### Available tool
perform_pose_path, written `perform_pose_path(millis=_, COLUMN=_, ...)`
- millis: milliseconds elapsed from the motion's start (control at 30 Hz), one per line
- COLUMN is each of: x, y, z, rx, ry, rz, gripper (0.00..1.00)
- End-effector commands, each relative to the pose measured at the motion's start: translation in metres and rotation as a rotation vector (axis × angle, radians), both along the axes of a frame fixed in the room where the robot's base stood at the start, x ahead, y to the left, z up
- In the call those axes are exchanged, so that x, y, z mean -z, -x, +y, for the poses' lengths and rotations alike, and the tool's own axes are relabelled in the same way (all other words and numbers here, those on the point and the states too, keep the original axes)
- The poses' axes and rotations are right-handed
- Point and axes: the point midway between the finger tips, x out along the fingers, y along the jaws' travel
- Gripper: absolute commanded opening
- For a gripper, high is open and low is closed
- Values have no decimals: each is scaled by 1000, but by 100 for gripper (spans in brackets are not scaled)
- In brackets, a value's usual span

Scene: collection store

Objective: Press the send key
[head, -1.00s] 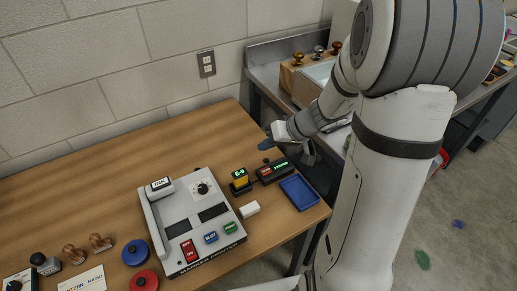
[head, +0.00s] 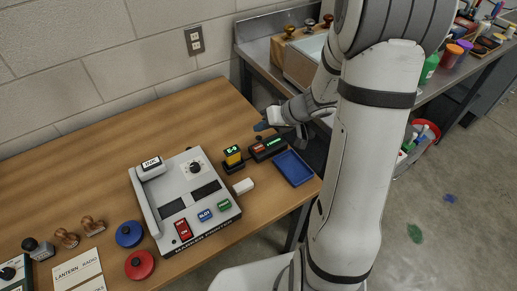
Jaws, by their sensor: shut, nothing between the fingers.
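A grey desk machine (head: 208,214) stands on the wooden table. On it are a black dial (head: 195,167), a long white handle (head: 145,205) at its left side, a red switch (head: 183,230), a blue key (head: 205,215) and a green key (head: 224,205). The key lettering is too small to read surely, so I cannot tell which is the send key. My gripper (head: 262,126) is shut and empty, above the table's right back edge. It is beyond the machine and to its right, apart from the keys. My arm partly hides its fingers.
Blue (head: 129,233) and red (head: 139,264) round pads lie left. The table's back left is clear.

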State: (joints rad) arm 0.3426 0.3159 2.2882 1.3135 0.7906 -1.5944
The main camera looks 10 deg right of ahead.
Motion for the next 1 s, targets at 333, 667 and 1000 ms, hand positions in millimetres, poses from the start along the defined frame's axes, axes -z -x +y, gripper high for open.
perform_pose_path(millis=333, x=53, y=0, z=-1, rx=0, ry=1, rz=-1, gripper=0)
perform_pose_path(millis=667, x=58, y=0, z=-1, rx=2, ry=0, rz=0, gripper=0)
perform_pose_path(millis=1000, x=58, y=0, z=-1, rx=2, ry=0, rz=0, gripper=0)
